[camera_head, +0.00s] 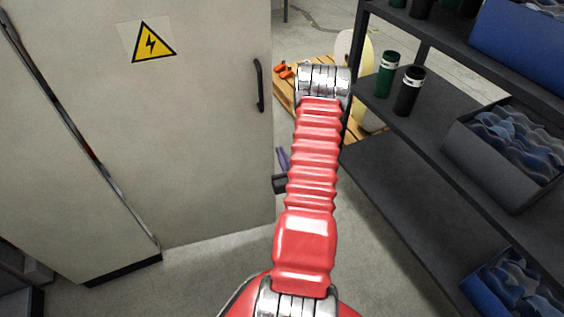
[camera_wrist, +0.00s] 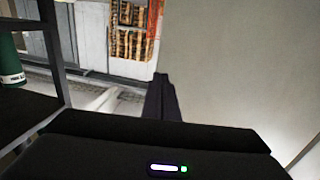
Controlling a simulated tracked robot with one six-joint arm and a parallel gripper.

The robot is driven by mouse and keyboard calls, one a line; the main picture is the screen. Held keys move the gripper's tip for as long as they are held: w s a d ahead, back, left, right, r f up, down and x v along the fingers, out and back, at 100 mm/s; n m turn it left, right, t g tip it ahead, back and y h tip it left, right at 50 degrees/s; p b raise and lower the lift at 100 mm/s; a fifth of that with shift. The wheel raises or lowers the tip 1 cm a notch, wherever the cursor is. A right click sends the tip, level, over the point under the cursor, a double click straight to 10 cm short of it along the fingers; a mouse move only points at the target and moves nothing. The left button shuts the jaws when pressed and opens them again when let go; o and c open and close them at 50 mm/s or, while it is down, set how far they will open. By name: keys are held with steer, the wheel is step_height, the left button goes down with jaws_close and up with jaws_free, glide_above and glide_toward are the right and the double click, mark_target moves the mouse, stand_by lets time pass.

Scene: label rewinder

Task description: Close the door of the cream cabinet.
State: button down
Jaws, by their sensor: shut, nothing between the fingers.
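The cream cabinet (camera_head: 60,180) is at the left of the head view. Its door (camera_head: 200,130) stands open, its outer face towards me, with a warning sign and a dark handle (camera_head: 259,85) near its right, free edge. My red arm reaches forward past that edge. A dark part of my gripper (camera_head: 281,184) shows low beside the door's edge; the rest is hidden. In the wrist view my black gripper (camera_wrist: 162,98) is shut and empty, its fingers close to a cream surface (camera_wrist: 240,70), apparently the door. I cannot tell whether they touch.
A dark shelf unit (camera_head: 395,190) stands close on the right, with a green bottle (camera_head: 387,74), a black bottle (camera_head: 409,91) and grey and blue bins. A wooden pallet (camera_head: 290,92) lies behind my arm. Bare floor (camera_head: 215,275) shows below the door.

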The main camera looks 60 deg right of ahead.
mark_target(272, 131)
steer(key=x, duration=0.9)
